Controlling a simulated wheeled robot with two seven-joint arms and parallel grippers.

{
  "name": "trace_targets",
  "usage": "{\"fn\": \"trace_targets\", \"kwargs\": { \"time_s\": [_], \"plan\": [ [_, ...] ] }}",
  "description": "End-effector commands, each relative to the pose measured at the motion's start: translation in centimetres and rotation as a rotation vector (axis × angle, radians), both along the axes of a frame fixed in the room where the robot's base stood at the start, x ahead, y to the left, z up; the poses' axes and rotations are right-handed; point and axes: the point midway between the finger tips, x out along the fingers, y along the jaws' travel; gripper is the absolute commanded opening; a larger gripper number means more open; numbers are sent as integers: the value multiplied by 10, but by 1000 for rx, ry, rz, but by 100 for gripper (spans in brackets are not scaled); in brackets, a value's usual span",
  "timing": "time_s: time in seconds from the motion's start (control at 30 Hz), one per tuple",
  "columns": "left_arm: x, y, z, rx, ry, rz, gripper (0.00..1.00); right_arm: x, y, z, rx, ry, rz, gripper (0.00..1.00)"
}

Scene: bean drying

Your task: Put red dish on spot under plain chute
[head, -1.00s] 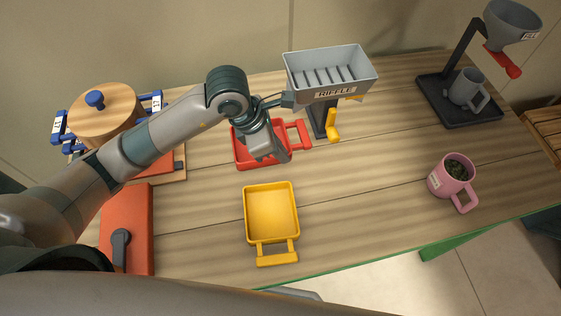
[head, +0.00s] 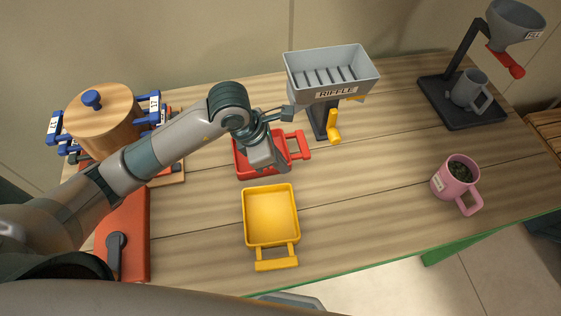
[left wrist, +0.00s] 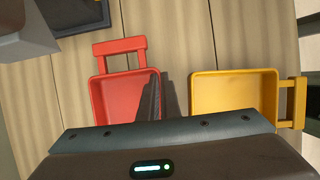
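The red dish (head: 244,168) lies on the table behind the yellow dish, its handle pointing right; it also shows in the left wrist view (left wrist: 97,100). My left gripper (head: 270,165) reaches down over the dish's near side. A dark finger (left wrist: 152,105) stands at the dish's wall facing the yellow dish, and the gripper appears shut on that wall; the fingertips are partly hidden. The grey RIFFLE box (head: 335,75) stands behind and right of the red dish, with a yellow part (head: 333,127) low at its front. I cannot tell which part is the plain chute. My right gripper is not in view.
The yellow dish (head: 270,216) lies close in front of the red dish. A pink mug (head: 455,180) stands at right; a grey mug (head: 468,88) stands on a dark stand at back right. A wooden pot (head: 105,125) is at left. Table between RIFFLE and pink mug is clear.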

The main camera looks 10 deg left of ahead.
Motion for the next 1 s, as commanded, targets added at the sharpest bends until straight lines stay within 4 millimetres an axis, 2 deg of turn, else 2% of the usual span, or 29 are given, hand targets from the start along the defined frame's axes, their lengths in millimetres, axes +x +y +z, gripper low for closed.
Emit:
{"fn": "trace_targets", "kwargs": {
  "time_s": [0.17,0.2,0.27,0.73,1.0],
  "plan": [
    [0,0,-4,1,-1,-1,0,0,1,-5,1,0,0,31],
    [0,0,-2,0,0,-1,11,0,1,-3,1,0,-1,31],
    [0,0,-2,0,0,0,22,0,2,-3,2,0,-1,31],
    [0,0,3,0,0,0,22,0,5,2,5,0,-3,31],
    [-5,13,37,2,-3,0,22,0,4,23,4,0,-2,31]
  ]
}}
